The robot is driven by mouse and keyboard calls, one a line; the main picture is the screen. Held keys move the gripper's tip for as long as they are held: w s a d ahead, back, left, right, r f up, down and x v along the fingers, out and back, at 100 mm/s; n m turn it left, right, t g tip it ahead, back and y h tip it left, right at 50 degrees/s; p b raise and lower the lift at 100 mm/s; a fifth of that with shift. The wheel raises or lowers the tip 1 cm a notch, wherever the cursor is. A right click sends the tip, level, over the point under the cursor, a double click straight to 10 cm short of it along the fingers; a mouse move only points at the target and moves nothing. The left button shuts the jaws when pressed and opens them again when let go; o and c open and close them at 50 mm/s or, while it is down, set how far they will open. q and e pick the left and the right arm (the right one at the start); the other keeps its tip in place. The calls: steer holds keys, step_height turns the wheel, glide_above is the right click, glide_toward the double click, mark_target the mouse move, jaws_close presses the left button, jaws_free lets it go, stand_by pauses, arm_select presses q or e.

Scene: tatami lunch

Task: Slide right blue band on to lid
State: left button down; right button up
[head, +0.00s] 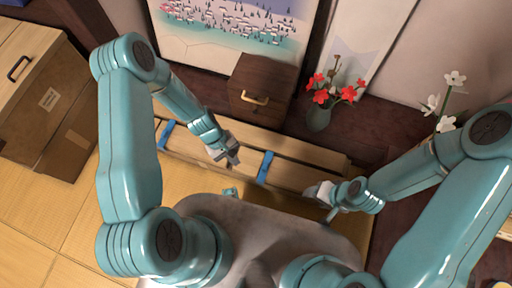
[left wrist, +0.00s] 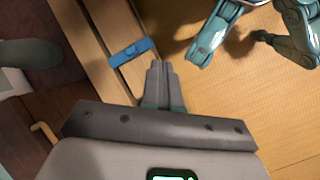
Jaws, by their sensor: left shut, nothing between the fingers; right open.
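The right blue band (head: 265,167) wraps across the long wooden box (head: 205,152) below the drawer chest; it also shows in the left wrist view (left wrist: 130,51). A second blue band (head: 166,134) lies across the box's left end. The lid cannot be told clearly from the rest of the box's long boards. My left gripper (head: 233,158) is shut and empty over the box, left of the right band and apart from it; its fingertips (left wrist: 160,66) show beside the band in the left wrist view. My right gripper (head: 320,192) is open near the box's right end.
A dark drawer chest (head: 262,88) with a brass handle stands behind the box. A vase with red flowers (head: 319,116) is behind its right end, and white flowers (head: 446,102) stand further right. A brown cabinet (head: 42,105) is at left. Tatami floor (head: 40,225) is clear at lower left.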

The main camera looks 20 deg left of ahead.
mark_target(262, 167)
arm_select(q)
steer(key=w+a+f+n+t+h+b, duration=0.1)
steer(key=w+a+f+n+h+b, duration=0.2)
steer(key=f+b, duration=0.4)
steer(key=w+a+f+n+h+b, duration=0.1)
steer(key=w+a+f+n+b, duration=0.3)
steer(key=f, duration=0.5)
steer(key=shift+n, duration=0.4)
steer(key=b+x, duration=0.1)
steer(key=x, duration=0.2)
steer(key=b+x, duration=0.1)
steer(key=x, duration=0.3)
steer(key=w+b+x, duration=0.1)
steer(key=b+x, duration=0.1)
steer(key=x, duration=0.2)
steer(key=shift+d+r, duration=0.4)
steer(key=shift+d, duration=1.15)
steer(key=shift+d+b, duration=0.35)
steer(key=shift+d, duration=0.35)
steer(key=shift+r, duration=0.1)
arm_select(e)
step_height(262, 167, down, 18)
steer(key=w+d, duration=0.1)
steer(key=shift+f, duration=0.25)
arm_select(q)
steer(key=shift+d, duration=0.15)
